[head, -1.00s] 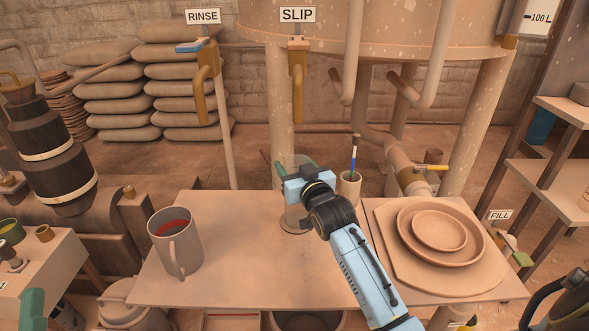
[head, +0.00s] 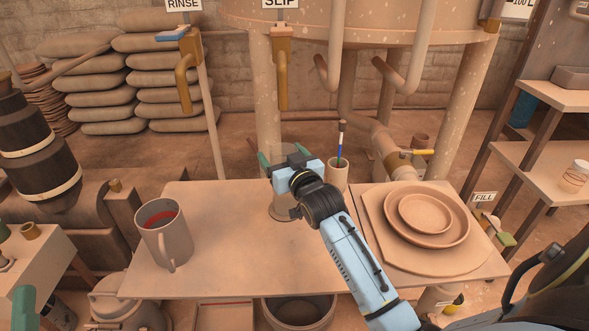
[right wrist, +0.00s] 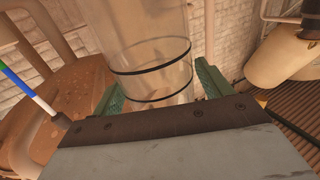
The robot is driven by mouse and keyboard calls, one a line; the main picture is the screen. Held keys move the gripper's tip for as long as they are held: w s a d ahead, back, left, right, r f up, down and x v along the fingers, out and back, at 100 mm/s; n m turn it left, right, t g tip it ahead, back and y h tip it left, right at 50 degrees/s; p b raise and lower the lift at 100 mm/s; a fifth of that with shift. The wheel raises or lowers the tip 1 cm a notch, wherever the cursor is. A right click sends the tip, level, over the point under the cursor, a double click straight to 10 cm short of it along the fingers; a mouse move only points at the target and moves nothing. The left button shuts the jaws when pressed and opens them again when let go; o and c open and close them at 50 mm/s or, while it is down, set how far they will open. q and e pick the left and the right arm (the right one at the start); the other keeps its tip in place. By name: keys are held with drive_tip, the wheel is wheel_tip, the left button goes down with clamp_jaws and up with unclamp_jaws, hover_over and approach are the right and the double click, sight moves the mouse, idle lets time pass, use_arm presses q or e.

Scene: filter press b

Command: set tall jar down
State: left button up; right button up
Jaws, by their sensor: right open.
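The tall jar (head: 279,207) is clear and stands upright on the table (head: 225,260), near its back edge. Its upper part is mostly hidden behind my right gripper (head: 283,163) in the head view. In the right wrist view, the clear jar (right wrist: 150,72) with two dark rings stands between the green fingers of my right gripper (right wrist: 160,88). The fingers are open on either side of it; I cannot tell whether one touches it.
A cup (head: 337,175) holding a blue-and-white stick stands close right of the jar. A grey mug (head: 165,235) with red inside stands at the left. Stacked plates (head: 426,215) lie on a board at the right. The table between mug and jar is clear.

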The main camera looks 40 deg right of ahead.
drive_tip(key=s+a+p, duration=0.2)
drive_tip(key=s+p, duration=0.2)
drive_tip(key=s, duration=0.7)
use_arm(q)
wheel_tip(320, 180, down, 14)
drive_tip(key=a+g+y, duration=0.2)
drive_tip(key=g+y, duration=0.1)
drive_tip(key=g, duration=0.7)
drive_tip(key=shift+s+a+y, duration=0.25)
drive_tip(key=shift+a+y, duration=0.05)
drive_tip(key=shift+a, duration=0.1)
use_arm(e)
drive_tip(key=s+a+f+n+g+y, duration=0.2)
drive_tip(key=s+a+n+g+y, duration=0.2)
drive_tip(key=s+a, duration=0.8)
drive_tip(key=a+g+y, duration=0.1)
drive_tip(key=a, duration=0.2)
drive_tip(key=shift+y, duration=0.3)
